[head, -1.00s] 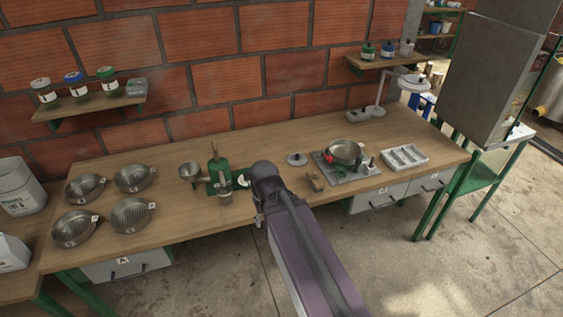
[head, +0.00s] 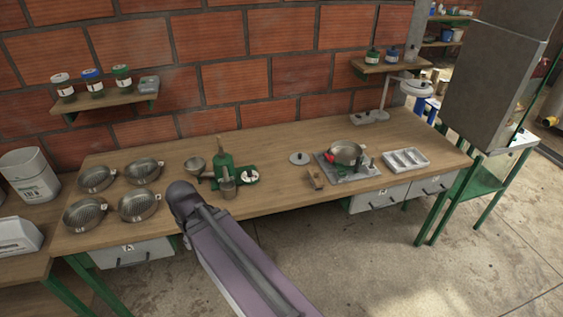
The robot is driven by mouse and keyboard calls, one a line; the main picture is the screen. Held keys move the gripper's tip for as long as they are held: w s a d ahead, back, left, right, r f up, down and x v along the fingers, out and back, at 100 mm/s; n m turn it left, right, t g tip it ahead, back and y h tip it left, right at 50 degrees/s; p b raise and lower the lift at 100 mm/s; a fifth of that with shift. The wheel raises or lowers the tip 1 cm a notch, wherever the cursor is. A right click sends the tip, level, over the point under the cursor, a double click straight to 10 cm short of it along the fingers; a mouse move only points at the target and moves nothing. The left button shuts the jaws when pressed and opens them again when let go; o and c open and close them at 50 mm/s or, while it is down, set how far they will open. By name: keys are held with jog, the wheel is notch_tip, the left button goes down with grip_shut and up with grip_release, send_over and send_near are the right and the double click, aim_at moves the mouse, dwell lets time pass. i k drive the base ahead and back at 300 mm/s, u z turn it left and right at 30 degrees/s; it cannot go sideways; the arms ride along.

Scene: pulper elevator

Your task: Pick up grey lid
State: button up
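The grey lid (head: 299,158) is a small round disc with a dark knob. It lies flat on the wooden workbench, left of the grey plate that holds a metal pan. My arm reaches in from the bottom of the head view, and its rounded dark end lies over the bench's front edge, left of the lid and well apart from it. My gripper's fingers do not show; they are hidden or out of view.
A green hand device (head: 223,172) with metal cups stands between my arm and the lid. A wooden block (head: 316,179), the pan (head: 345,152) and a white compartment tray (head: 405,160) sit to the right. Several metal pans (head: 140,204) stand at left. The bench middle behind is clear.

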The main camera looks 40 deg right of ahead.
aim_at(299, 158)
jog(key=z, duration=0.5)
jog(key=k, duration=0.1)
jog(key=u, duration=1.95)
jog(key=k, duration=1.4)
jog(key=z, duration=1.1)
jog(key=i, duration=1.1)
jog(key=z, duration=0.25)
